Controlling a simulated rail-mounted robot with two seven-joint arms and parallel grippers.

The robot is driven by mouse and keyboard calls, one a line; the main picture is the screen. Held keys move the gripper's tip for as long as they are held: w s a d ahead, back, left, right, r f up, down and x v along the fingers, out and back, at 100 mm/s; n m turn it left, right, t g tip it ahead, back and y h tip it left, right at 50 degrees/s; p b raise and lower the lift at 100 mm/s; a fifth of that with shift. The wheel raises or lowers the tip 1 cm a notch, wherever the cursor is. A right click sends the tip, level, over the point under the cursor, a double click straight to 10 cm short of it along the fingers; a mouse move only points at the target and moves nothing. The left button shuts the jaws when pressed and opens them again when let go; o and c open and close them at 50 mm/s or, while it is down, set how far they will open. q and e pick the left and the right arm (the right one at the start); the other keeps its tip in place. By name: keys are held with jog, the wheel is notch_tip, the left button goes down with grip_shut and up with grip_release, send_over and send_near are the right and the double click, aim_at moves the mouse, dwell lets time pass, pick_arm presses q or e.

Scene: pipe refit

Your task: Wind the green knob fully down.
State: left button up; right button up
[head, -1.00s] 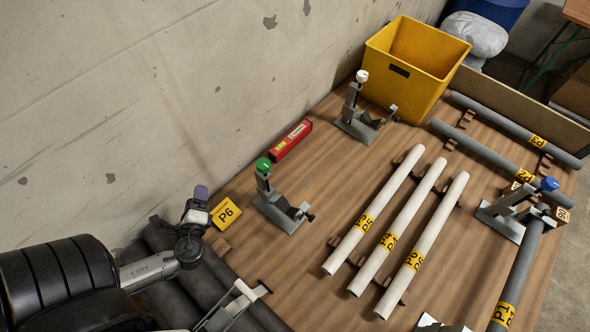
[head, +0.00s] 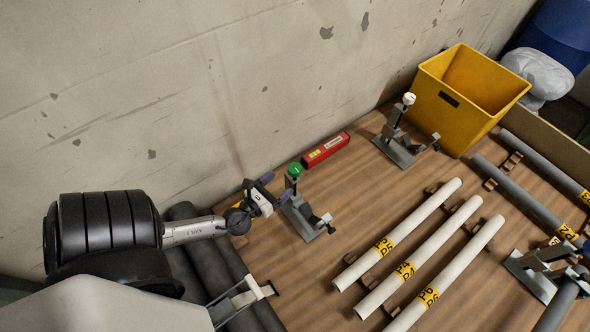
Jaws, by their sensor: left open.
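The green knob (head: 295,170) tops a grey metal clamp (head: 305,215) on the wooden table near the wall. The knob stands at the upper end of the clamp's post. My left gripper (head: 278,188) is open just left of the knob and slightly lower in the picture, its purple-tipped fingers pointing toward it. One fingertip overlaps the clamp post in the view; I cannot tell whether it touches. My right gripper is not in view.
A red box (head: 325,150) lies by the wall behind the green knob. A white-knobbed clamp (head: 398,140) and a yellow bin (head: 452,110) stand farther back. Several pale pipes (head: 425,250) lie to the right. Dark pipes (head: 245,290) lie under my left arm.

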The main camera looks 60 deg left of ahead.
aim_at(295, 171)
pick_arm(q)
jog(key=x, duration=0.7)
jog(key=shift+w+a, duration=0.15)
jog(key=shift+w, duration=0.15)
jog(key=shift+c, duration=0.3)
